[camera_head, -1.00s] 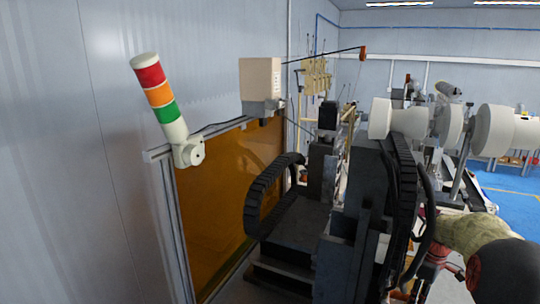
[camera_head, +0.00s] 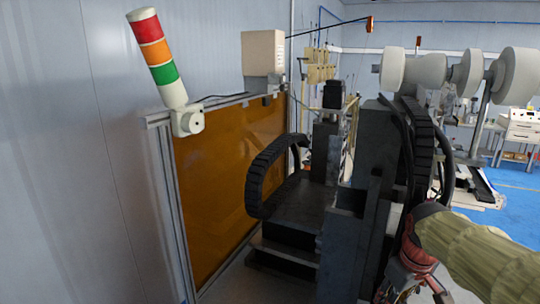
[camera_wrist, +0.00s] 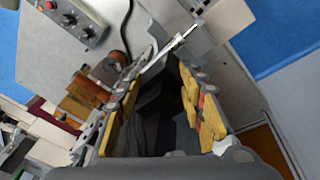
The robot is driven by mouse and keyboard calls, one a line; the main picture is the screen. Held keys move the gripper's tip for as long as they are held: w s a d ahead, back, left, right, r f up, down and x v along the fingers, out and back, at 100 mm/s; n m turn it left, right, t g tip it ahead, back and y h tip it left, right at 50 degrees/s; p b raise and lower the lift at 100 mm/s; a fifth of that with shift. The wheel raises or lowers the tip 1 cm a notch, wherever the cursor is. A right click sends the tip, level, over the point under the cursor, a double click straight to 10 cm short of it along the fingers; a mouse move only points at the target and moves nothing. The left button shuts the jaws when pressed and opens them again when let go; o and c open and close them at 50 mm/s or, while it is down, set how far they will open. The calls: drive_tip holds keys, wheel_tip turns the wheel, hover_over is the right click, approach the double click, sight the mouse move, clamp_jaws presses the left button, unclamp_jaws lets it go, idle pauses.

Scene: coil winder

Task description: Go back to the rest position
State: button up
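My gripper (camera_wrist: 160,95) shows in the wrist view, with yellow-padded fingers at left and right and a wide gap between them. It is open and I see nothing held in it. Dark machine parts (camera_wrist: 158,98) show in the gap, beyond the fingers. In the head view, a beige-covered part of my arm enters at the lower right, in front of the coil winder (camera_head: 365,185).
A signal tower (camera_head: 157,55) and an amber panel (camera_head: 225,170) stand left of the winder. White rollers (camera_head: 425,70) are at upper right. A control panel with knobs (camera_wrist: 75,20) shows in the wrist view. Blue floor (camera_head: 510,210) is open at right.

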drive_tip(key=s+a+f+m+t+b, duration=0.1)
drive_tip(key=s+a+f+m+b, duration=0.1)
drive_tip(key=s, duration=0.7)
drive_tip(key=s+a+f+m+t+b, duration=0.1)
drive_tip(key=s+a+f+m+b, duration=0.1)
drive_tip(key=s+a+f+b, duration=0.3)
drive_tip(key=s+a+f, duration=0.1)
drive_tip(key=s+a, duration=0.2)
drive_tip(key=s, duration=0.1)
drive_tip(key=shift+t+y, duration=0.3)
drive_tip(key=shift+c, duration=0.9)
drive_tip(key=shift+a, duration=0.15)
drive_tip(key=shift+c, duration=0.2)
